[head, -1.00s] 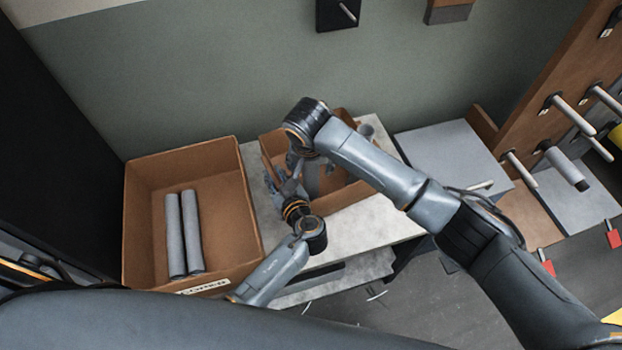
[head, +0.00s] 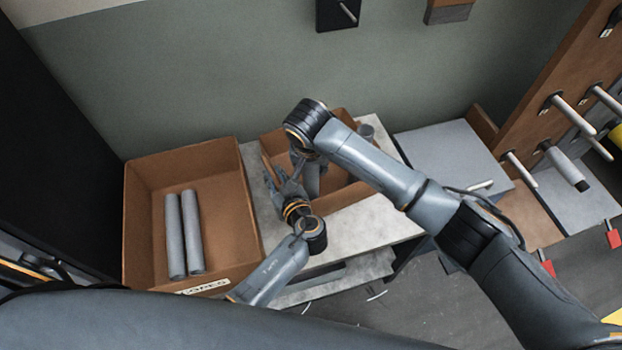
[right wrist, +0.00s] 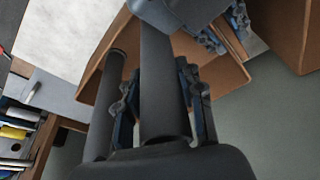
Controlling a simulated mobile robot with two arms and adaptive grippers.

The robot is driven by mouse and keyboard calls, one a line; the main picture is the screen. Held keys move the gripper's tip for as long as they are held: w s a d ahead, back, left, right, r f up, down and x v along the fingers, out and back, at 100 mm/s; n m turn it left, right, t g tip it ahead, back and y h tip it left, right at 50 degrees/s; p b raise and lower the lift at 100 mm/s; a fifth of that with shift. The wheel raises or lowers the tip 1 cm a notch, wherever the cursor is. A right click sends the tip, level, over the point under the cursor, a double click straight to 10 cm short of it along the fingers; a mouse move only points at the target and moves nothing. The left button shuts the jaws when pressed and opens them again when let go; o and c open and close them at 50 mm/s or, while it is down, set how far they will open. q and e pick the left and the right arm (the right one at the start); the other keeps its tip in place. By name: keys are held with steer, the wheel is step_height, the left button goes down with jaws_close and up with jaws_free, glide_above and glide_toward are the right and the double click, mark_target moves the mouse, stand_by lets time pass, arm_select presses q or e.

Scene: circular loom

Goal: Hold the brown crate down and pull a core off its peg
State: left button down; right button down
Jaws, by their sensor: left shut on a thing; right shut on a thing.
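The smaller brown crate (head: 348,196) stands on the pale table, partly hidden under my right arm. My left gripper (head: 276,176) is shut on the crate's left wall; it also shows at the top of the right wrist view (right wrist: 228,28). My right gripper (right wrist: 160,98) is shut on a dark grey core (right wrist: 158,72) inside the crate. In the head view this gripper is mostly hidden by its own arm. A second core (right wrist: 106,100) stands beside the held one. The pegs under the cores are hidden.
A larger brown box (head: 232,205) with two grey cores (head: 183,235) lying in it stands at the left. The pale table (head: 375,228) is bare in front of the crate. A brown peg board (head: 548,110) with several rods stands at the right.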

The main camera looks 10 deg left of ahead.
steer(key=shift+r, duration=0.25)
step_height(320, 180, up, 12)
stand_by(1.0)
steer(key=shift+w, duration=0.1)
step_height(320, 180, up, 8)
stand_by(0.9)
stand_by(0.4)
arm_select(q)
steer(key=c, duration=1.1)
jaws_free()
steer(key=shift+c, duration=0.2)
